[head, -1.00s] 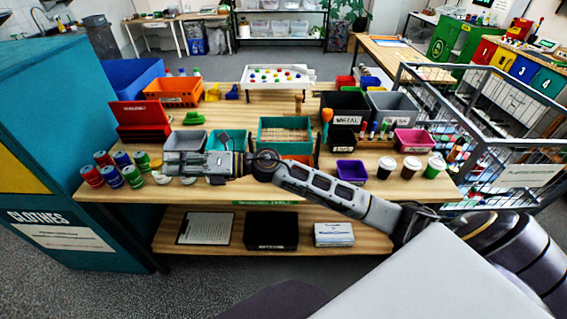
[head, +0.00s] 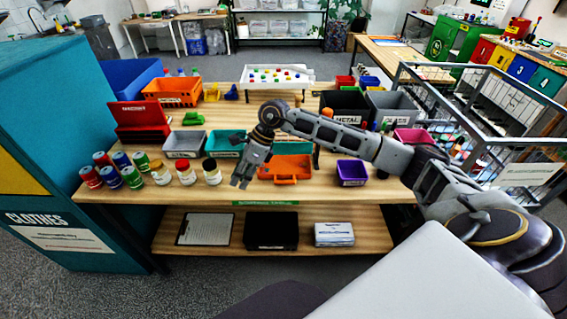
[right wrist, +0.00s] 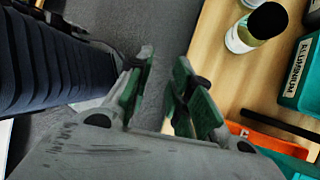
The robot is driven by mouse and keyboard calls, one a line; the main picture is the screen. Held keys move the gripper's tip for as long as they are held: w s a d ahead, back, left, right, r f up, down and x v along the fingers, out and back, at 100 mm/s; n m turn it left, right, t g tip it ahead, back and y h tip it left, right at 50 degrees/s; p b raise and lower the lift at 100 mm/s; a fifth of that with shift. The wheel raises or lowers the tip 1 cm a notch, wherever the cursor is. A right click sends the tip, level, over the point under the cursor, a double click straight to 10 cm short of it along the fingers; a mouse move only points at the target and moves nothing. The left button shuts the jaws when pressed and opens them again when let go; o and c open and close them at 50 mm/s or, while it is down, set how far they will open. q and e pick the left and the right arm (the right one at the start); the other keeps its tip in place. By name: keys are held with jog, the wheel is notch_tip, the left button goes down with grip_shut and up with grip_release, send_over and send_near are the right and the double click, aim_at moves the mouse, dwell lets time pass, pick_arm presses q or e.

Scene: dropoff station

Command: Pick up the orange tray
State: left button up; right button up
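The orange tray (head: 292,166) lies near the front middle of the wooden table, just in front of teal bins. In the right wrist view part of the orange tray (right wrist: 272,141) shows at the lower right. My right gripper (head: 241,182) points down toward the table's front edge, just left of the orange tray and apart from it. In the right wrist view my right gripper (right wrist: 166,62) is open, with nothing between its green-padded fingers. Part of my right wrist hides some of the tray's back left area. My left gripper is not in view.
A purple bin (head: 351,173) stands right of the tray. A larger orange crate (head: 173,91) sits at the back left. My right arm passes over bins at the right.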

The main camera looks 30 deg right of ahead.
jog(key=d+h, duration=0.2)
jog(key=d, duration=0.3)
jog(key=d+r+h, duration=0.1)
jog(key=d+h, duration=0.1)
jog(key=d, duration=0.4)
jog(key=d+r+h, duration=0.1)
jog(key=d+h, duration=0.1)
jog(key=d, duration=0.3)
jog(key=shift+w+d+g, duration=0.25)
jog(key=shift+w+g, duration=0.05)
send_over(285, 181)
jog(key=shift+d+f+p, duration=0.1)
jog(key=shift+f+p, duration=0.35)
jog(key=shift+f, duration=3.85)
jog(key=shift+a+f+p, duration=0.2)
jog(key=shift+f+p, duration=0.45)
jog(key=shift+f, duration=1.95)
